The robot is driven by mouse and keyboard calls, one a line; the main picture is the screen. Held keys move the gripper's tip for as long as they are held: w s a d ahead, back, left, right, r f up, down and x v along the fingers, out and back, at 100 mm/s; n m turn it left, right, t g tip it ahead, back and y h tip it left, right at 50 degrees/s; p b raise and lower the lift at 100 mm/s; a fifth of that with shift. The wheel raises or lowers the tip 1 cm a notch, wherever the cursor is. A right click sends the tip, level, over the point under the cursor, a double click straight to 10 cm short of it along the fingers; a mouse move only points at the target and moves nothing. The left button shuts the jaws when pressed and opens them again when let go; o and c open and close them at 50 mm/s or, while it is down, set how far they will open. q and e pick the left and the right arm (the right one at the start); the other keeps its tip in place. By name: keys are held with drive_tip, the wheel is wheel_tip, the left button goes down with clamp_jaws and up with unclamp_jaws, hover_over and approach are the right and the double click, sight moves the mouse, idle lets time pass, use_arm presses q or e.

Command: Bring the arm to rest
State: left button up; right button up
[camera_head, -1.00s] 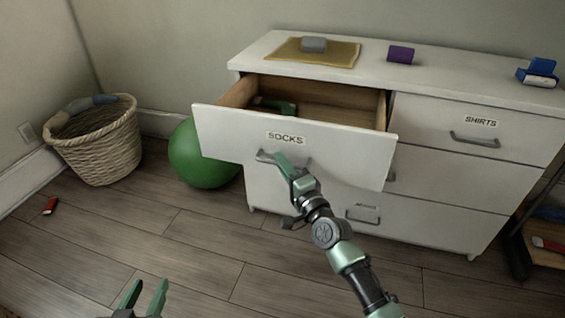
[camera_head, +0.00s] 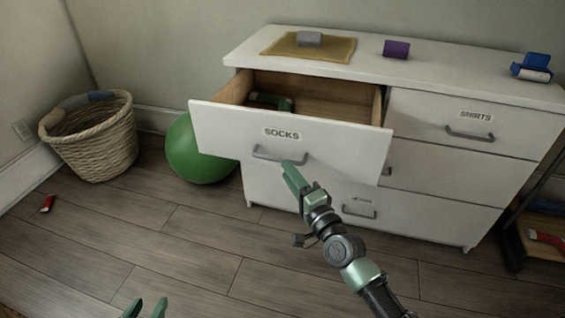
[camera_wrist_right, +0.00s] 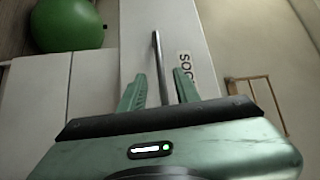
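My right gripper (camera_head: 293,176) is in front of the white drawer labelled SOCKS (camera_head: 230,128), just below its grey handle (camera_head: 280,157). In the right wrist view the gripper (camera_wrist_right: 160,88) has its two green fingers spread, with the handle (camera_wrist_right: 160,65) showing beyond and between them; it looks free of the handle. The SOCKS drawer is pulled out, and a green and dark item (camera_head: 270,101) lies inside. My left gripper (camera_head: 146,307) shows only its two fingertips, apart, at the bottom edge of the head view.
A green ball (camera_head: 195,155) and a wicker basket (camera_head: 95,145) stand left. A red item (camera_head: 48,204) lies on the floor.

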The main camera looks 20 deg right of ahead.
use_arm(q)
drive_tip(key=shift+s+a+f+g, duration=0.15)
drive_tip(key=shift+s+f+g, duration=0.15)
drive_tip(key=shift+f, duration=0.1)
use_arm(e)
drive_tip(key=shift+v, duration=0.95)
